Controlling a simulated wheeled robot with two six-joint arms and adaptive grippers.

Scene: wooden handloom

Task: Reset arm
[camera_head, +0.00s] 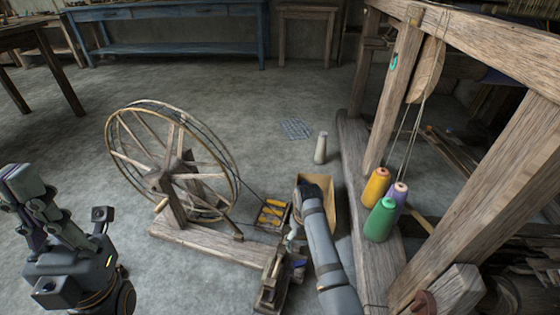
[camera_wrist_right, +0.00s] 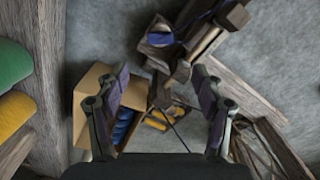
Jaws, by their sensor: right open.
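My right arm reaches in from the bottom of the head view, its wrist bent down beside an open cardboard box (camera_head: 331,208). In the right wrist view my right gripper (camera_wrist_right: 161,75) is open, its two fingers apart with nothing between them. Behind the fingers are the box (camera_wrist_right: 88,82), with blue pieces inside, and a wooden device (camera_wrist_right: 192,45). My left arm is folded at the left edge of the head view; its gripper (camera_head: 38,240) has jaws I cannot make out.
A spinning wheel (camera_head: 168,245) stands left of my right arm, near a small tray of yellow bobbins (camera_head: 272,213). Yellow (camera_head: 376,187), green (camera_head: 380,220) and purple cones stand by the loom frame (camera_head: 480,195). Open floor lies beyond the wheel.

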